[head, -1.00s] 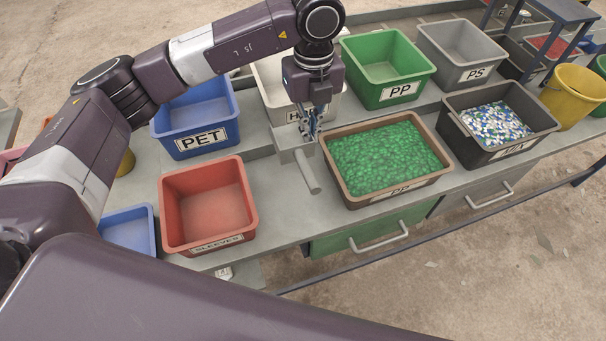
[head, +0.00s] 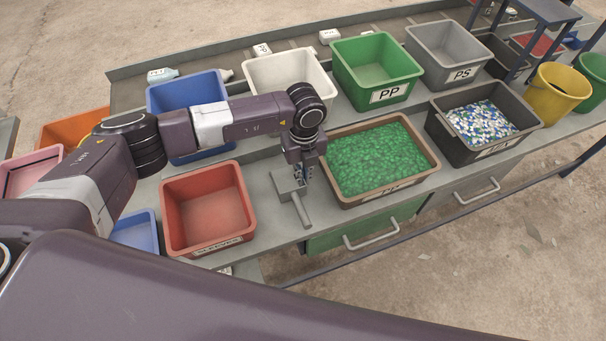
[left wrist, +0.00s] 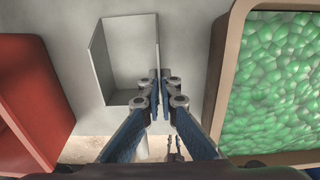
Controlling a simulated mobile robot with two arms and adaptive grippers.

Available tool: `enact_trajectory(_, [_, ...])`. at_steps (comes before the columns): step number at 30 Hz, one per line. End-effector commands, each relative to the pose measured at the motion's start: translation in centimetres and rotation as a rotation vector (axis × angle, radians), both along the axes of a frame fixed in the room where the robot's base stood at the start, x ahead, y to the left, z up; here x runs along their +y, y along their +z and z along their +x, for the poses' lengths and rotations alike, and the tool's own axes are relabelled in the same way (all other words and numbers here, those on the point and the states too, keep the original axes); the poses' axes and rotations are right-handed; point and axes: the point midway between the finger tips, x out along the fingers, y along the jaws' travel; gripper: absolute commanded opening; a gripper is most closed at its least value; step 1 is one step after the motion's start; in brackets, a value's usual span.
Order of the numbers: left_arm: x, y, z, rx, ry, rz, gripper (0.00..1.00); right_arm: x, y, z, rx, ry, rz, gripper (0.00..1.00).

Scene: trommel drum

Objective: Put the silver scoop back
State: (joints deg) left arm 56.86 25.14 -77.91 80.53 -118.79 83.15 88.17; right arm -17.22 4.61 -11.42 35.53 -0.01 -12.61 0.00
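The silver scoop (head: 284,186) is a grey open box with a round handle pointing to the bench front. It is between the red bin and the brown tray of green flakes. It also shows in the left wrist view (left wrist: 122,52), empty. My left gripper (head: 301,174) points down at its right wall. In the left wrist view the fingers (left wrist: 160,78) are closed together on that wall. I cannot tell whether the scoop touches the bench. Small finger-like shapes low in the left wrist view may be my right gripper; their state is unclear.
The brown tray (head: 432,166) is close on the right, the red SLEEVES bin (head: 207,205) on the left. The white bin (head: 290,75), blue PET bin (head: 185,92) and green PP bin (head: 376,72) stand behind. A drawer handle (head: 372,236) sticks out below the bench edge.

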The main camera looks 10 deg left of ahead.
Motion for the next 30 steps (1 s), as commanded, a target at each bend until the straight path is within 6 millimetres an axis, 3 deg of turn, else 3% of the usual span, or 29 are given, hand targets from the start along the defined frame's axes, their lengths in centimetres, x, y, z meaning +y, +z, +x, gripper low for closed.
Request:
enact_trajectory(9, [0.0, -0.4, 0.0, -0.001, 0.000, -0.001, 0.00, 0.3, -0.5, 0.0, 0.000, 0.000, 0.003, 0.22])
enact_trajectory(15, [0.0, -0.3, 0.0, 0.000, 0.000, 0.000, 0.22, 0.3, -0.3, 0.0, 0.000, 0.000, 0.003, 0.22])
enact_trajectory(24, [0.0, -0.1, 0.0, 0.000, 0.000, 0.000, 0.22, 0.3, -0.2, 0.0, 0.000, 0.000, 0.003, 0.22])
enact_trajectory(30, [-0.1, 1.8, 0.2, -0.004, -0.001, -0.002, 0.22, 0.2, -1.0, 0.0, -0.001, 0.001, 0.002, 0.22])
